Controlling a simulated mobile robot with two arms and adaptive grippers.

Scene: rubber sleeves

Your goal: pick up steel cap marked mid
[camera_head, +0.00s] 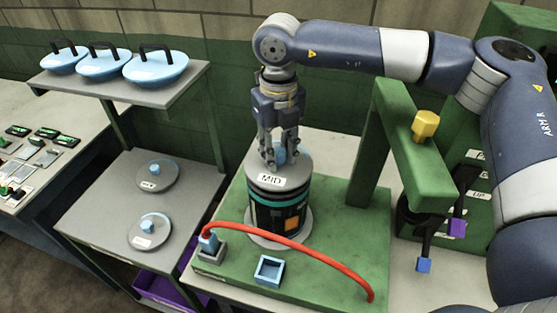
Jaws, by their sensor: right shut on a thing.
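The steel cap marked MID (263,181) sits on top of a dark cylinder (275,213) with a teal band and an orange patch. The cylinder stands on a green base. My right gripper (283,160) points straight down over the cap. Its fingers are shut on the cap's light blue knob, which shows only partly between them. I cannot tell whether the cap is lifted at all; it looks level and in line with the cylinder. My left gripper is not in view.
A red hose (305,247) arcs across the front of the green base (345,218), near a blue square socket (268,269). A green post with a yellow knob (425,125) stands right. Two grey discs lie on the left shelf (105,200); blue lids (155,67) sit above.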

